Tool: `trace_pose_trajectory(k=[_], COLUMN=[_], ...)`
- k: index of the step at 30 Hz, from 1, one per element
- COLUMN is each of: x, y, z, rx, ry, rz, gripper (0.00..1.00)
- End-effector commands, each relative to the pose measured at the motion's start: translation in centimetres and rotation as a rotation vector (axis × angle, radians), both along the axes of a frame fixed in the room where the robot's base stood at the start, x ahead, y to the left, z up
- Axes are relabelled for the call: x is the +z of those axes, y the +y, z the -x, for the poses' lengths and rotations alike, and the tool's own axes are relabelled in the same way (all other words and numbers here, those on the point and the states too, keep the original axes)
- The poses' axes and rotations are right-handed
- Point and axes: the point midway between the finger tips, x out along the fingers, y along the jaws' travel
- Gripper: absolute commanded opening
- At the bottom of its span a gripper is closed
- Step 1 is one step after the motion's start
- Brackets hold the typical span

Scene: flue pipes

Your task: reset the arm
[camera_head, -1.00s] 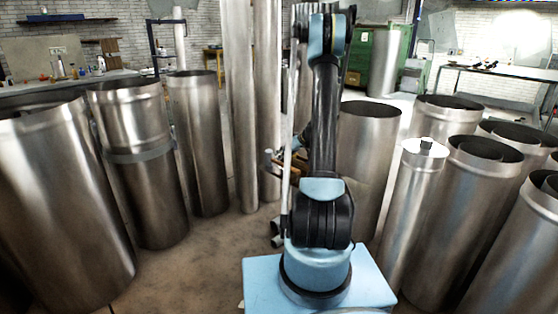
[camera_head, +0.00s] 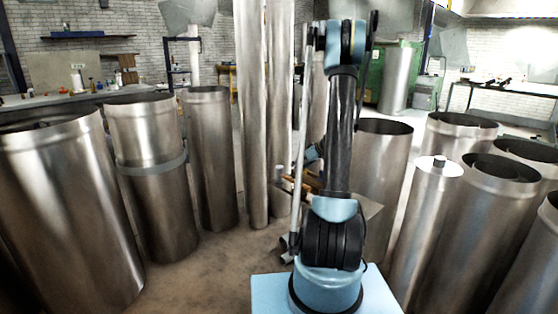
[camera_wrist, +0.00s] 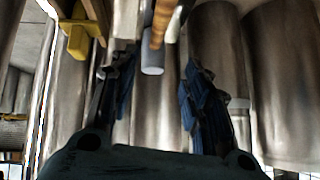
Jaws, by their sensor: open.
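My arm (camera_head: 340,130) stands upright from its light blue base, with the elbow joint high in the head view. The arm hides most of my gripper in that view. In the wrist view my gripper (camera_wrist: 155,78) is open, its two dark, blue-padded fingers well apart. A grey cylinder on a wooden handle (camera_wrist: 153,60) shows between and beyond the fingertips, with no clear contact. A yellow block (camera_wrist: 78,42) on a wooden bar shows beyond the left finger. How far these tools are from the fingers I cannot tell.
Large metal pipes stand close on the left (camera_head: 60,200) and right (camera_head: 490,215). Tall thin pipes (camera_head: 253,110) rise behind the arm. A slim capped pipe (camera_head: 425,225) stands right of my base. Some bare floor (camera_head: 215,265) shows at left centre.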

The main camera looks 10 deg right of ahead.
Motion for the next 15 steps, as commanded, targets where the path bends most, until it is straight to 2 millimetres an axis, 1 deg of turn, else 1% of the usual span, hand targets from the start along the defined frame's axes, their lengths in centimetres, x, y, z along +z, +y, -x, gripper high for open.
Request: trace_pose_trajectory(k=[8, 15], x=[4.1, 7.3], y=[2.4, 4.4], z=[4.7, 9.5], rx=[-0.031, -0.072], ry=[0.085, 0.163], rz=[0.021, 0.046], gripper=[0.44, 0.44])
